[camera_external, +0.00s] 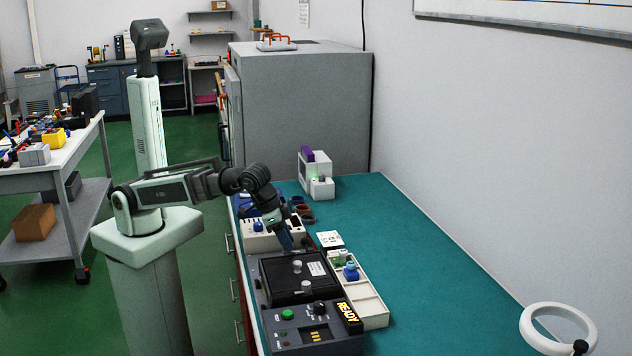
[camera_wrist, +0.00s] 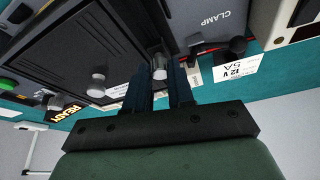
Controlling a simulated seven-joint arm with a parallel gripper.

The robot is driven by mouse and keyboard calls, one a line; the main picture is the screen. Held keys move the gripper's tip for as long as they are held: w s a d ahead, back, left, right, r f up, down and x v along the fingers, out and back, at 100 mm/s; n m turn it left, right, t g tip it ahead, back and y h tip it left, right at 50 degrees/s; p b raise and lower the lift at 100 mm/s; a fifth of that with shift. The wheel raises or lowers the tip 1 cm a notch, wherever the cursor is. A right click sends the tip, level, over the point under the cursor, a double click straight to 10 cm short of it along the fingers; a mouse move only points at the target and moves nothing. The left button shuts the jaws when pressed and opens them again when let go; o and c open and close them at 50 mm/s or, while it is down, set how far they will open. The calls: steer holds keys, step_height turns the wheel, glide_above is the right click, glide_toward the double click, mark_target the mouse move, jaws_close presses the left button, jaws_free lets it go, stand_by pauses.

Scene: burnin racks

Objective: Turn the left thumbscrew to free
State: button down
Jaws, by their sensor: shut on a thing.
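The black fixture box (camera_external: 282,290) lies on the teal bench mat, and its dark face fills much of the wrist view (camera_wrist: 85,50). My gripper (camera_external: 290,246) is at the fixture's far edge. In the wrist view its fingertips (camera_wrist: 160,78) are shut on a silver thumbscrew (camera_wrist: 160,68), one finger on each side. The fingers hide part of it. Pale knobs (camera_external: 306,286) stand free on the fixture in the external view, one also showing in the wrist view (camera_wrist: 97,88). I cannot tell the screw's turn angle.
A control panel with a green button (camera_external: 288,314) and a lit READY sign (camera_external: 348,312) stands at the near end. A cream tray (camera_external: 372,305) with a blue-capped item lies alongside. A card marked 12 V 5A (camera_wrist: 236,69) is nearby.

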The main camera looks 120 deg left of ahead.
steer(key=shift+w+d+n+g+y, duration=0.1)
steer(key=shift+n+g+y, duration=0.2)
steer(key=shift+n, duration=0.8)
steer(key=c, duration=1)
jaws_free()
steer(key=v, duration=1.4)
steer(key=shift+w+f, duration=0.1)
steer(key=shift+f, duration=0.05)
